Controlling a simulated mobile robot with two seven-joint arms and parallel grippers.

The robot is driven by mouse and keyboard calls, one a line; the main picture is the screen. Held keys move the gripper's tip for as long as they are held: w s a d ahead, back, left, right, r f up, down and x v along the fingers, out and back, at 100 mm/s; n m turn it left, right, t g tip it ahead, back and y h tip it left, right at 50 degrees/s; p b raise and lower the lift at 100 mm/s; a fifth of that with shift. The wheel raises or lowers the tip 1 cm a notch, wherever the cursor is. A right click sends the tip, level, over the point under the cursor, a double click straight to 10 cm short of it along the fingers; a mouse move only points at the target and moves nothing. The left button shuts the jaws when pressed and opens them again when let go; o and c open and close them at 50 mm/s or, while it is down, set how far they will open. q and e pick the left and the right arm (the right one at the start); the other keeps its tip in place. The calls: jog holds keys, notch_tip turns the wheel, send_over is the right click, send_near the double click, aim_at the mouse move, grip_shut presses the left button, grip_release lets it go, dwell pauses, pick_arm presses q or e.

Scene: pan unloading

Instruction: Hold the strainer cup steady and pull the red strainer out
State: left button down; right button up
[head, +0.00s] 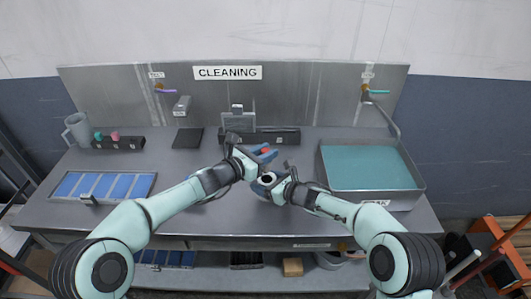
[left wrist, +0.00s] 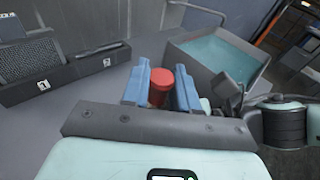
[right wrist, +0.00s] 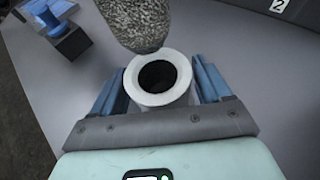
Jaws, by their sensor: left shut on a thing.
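The red strainer (left wrist: 161,86) is between the blue fingers of my left gripper (left wrist: 161,90), which is shut on it. It shows small in the head view (head: 266,152). In the right wrist view, the strainer's grey speckled mesh end (right wrist: 139,22) hangs beyond the cup's rim, outside the opening. The white strainer cup (right wrist: 178,92) has a round dark opening facing the camera. My right gripper (right wrist: 160,90) has a finger on each side of the cup and appears shut on it. The cup also shows in the head view (head: 268,178), below my left gripper.
A teal-filled sink (head: 370,167) stands at the right of the grey bench. A blue-slotted tray (head: 103,186) is at the left. A dark rack (head: 260,137) is behind the grippers. A black block with a blue piece (right wrist: 68,42) shows in the right wrist view.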

jog(key=shift+o, duration=0.9)
jog(key=v, duration=1.1)
jog(key=shift+r, duration=0.1)
jog(key=shift+s+d+r, duration=0.15)
jog(key=shift+s+d, duration=0.2)
